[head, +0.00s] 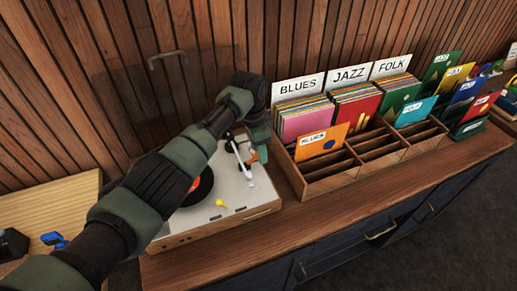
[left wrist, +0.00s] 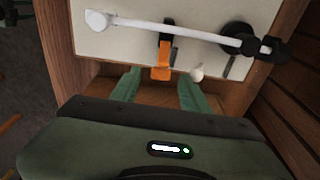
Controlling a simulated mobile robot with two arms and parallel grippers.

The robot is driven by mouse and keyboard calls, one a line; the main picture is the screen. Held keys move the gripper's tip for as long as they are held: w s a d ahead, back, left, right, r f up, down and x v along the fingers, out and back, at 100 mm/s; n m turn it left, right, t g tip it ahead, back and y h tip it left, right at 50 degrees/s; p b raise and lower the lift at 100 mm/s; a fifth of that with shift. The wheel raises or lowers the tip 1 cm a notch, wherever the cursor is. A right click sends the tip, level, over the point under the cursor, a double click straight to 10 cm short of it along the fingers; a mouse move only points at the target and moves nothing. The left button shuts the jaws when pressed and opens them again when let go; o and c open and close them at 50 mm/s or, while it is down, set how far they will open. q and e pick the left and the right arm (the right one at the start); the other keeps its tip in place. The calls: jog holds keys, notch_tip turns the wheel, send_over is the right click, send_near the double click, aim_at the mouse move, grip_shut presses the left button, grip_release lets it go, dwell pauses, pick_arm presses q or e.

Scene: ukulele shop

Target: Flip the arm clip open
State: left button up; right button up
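The record player (head: 262,196) stands on the wooden counter with its white tonearm (head: 240,160) along the right of the deck. In the left wrist view the tonearm (left wrist: 190,30) crosses the top of the picture. The orange arm clip (left wrist: 161,62) sits at the tonearm, beside a small black part. In the head view the left gripper (head: 258,140) hangs over the deck's right back. My right gripper is not in view.
A wooden record crate (head: 330,185) with BLUES, JAZZ and FOLK cards stands close right of the player. A clear raised lid with a metal handle (head: 167,57) stands behind. A yellow piece (head: 220,203) lies on the deck. The counter's front strip (head: 300,225) is clear.

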aim_at(256, 156)
pick_arm(q)
jog(key=shift+r, duration=0.1)
notch_tip(256, 156, up, 8)
jog(key=b, duration=0.1)
jog(key=shift+a+f, duration=0.2)
jog(key=shift+a, duration=0.2)
jog(key=shift+s, duration=0.1)
